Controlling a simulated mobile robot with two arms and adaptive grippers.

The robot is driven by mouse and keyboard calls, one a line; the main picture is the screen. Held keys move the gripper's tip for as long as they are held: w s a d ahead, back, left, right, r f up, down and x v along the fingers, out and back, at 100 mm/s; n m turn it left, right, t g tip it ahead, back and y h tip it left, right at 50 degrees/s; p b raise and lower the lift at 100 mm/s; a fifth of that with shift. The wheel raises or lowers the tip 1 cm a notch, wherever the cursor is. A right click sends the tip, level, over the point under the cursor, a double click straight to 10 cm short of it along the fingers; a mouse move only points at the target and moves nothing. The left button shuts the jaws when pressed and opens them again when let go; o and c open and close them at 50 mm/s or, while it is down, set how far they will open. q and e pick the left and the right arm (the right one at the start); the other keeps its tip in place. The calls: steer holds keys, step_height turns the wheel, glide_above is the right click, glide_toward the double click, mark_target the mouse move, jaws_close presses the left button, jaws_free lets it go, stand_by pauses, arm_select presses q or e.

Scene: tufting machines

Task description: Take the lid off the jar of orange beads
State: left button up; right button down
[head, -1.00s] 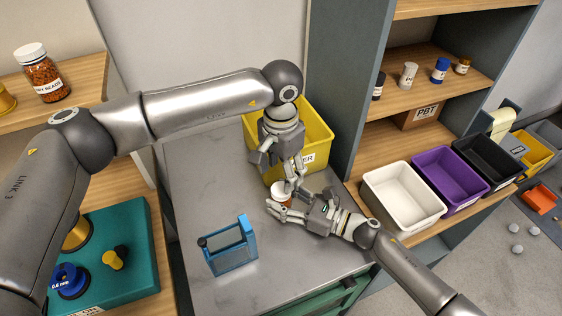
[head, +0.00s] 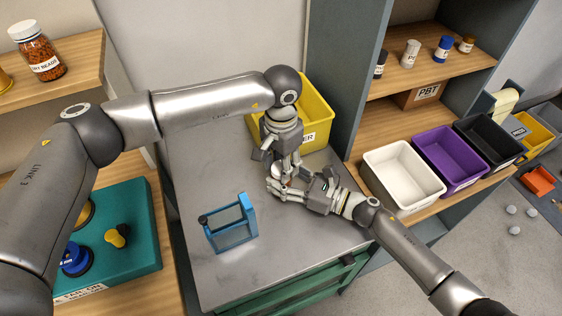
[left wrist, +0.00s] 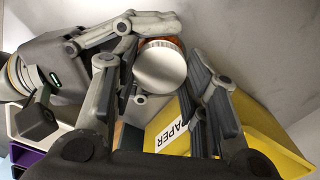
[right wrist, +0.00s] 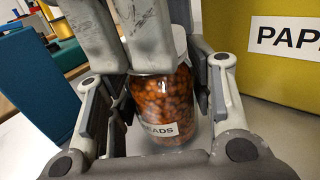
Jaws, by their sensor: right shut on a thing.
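The jar of orange beads (right wrist: 160,105) stands upright, clear-walled with a white label ending in "EADS". My right gripper (head: 274,190) is shut on its sides; its fingers flank the jar in the right wrist view (right wrist: 160,120). The pale round lid (left wrist: 160,66) is on the jar. My left gripper (head: 282,180) points down from above, and its open fingers (left wrist: 162,85) stand on either side of the lid, with a visible gap on the right. In the head view, the grippers hide most of the jar.
A yellow bin (head: 318,100) labelled PAPER stands just behind the grippers. A blue frame-like holder (head: 232,228) sits in front on the grey worktop (head: 200,165). Another white-lidded bead jar (head: 38,55) is on the left shelf. White (head: 402,205) and purple (head: 475,182) bins are right.

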arm_select(q)
steer(key=shift+c, duration=1.3)
steer(key=n, duration=0.6)
steer(key=shift+n, duration=0.3)
steer(key=n, duration=1.6)
steer(key=shift+n, duration=0.3)
steer(key=n, duration=0.6)
steer(key=shift+n, duration=0.4)
steer(key=n, duration=0.5)
steer(key=shift+r, duration=0.1)
steer(key=n, duration=0.6)
steer(key=shift+n, duration=0.4)
steer(key=n, duration=0.6)
steer(key=shift+n, duration=0.3)
steer(key=n, duration=0.5)
steer(key=shift+n, duration=0.3)
